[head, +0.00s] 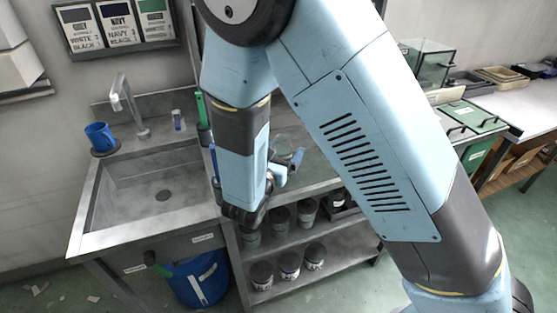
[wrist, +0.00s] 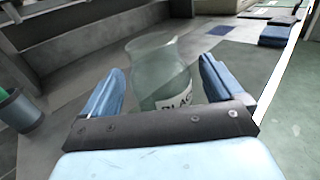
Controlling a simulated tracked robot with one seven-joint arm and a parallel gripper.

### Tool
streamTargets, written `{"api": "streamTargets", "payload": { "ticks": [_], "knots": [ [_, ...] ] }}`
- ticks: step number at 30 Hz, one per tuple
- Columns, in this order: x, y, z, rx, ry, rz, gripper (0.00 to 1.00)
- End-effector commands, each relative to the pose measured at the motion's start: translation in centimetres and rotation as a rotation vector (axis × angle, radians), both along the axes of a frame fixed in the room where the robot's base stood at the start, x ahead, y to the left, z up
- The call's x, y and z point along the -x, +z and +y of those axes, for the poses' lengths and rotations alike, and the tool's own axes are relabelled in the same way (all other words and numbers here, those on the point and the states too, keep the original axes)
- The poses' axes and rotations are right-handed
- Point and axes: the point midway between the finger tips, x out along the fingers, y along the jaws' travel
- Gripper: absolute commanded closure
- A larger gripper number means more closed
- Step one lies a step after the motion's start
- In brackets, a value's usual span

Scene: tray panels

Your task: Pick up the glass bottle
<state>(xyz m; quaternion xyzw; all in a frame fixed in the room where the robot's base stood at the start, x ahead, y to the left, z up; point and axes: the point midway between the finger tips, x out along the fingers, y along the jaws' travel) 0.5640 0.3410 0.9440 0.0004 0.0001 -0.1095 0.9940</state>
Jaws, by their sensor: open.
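The glass bottle (wrist: 155,68) is pale, greenish and see-through, with a flared neck and a white label with dark letters partly reading "BLAC". In the wrist view it stands between the two blue fingers of my gripper (wrist: 162,92), which are open with gaps on both sides. The gripper's dark crossbar hides the bottle's lower part. In the head view my gripper (head: 283,172) is over the grey bench beside the sink, with the bottle (head: 281,149) just behind it, partly hidden by my arm.
A metal sink (head: 158,190) with a tap is to the left, with a blue mug (head: 101,137) on its rim. Shelves under the bench hold several dark jars (head: 289,264). A blue bin (head: 200,281) stands under the sink. A grey container (wrist: 17,112) is at the wrist view's left edge.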

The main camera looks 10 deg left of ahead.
Motion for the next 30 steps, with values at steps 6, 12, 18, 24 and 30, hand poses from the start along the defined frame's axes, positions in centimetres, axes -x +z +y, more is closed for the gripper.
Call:
{"api": "streamTargets", "payload": {
  "ticks": [6,12,18,24,30],
  "knots": [
    [0.0,-0.01,-0.02,0.0,0.0,0.0,0.1],
    [0.01,-0.02,-0.02,0.001,0.0,0.0,0.29],
    [0.03,-0.02,-0.02,0.001,0.0,0.0,0.48],
    [0.03,-0.03,-0.01,0.001,0.0,0.0,0.67],
    [0.04,-0.01,-0.01,0.0,0.0,0.0,0.7]
  ]
}}
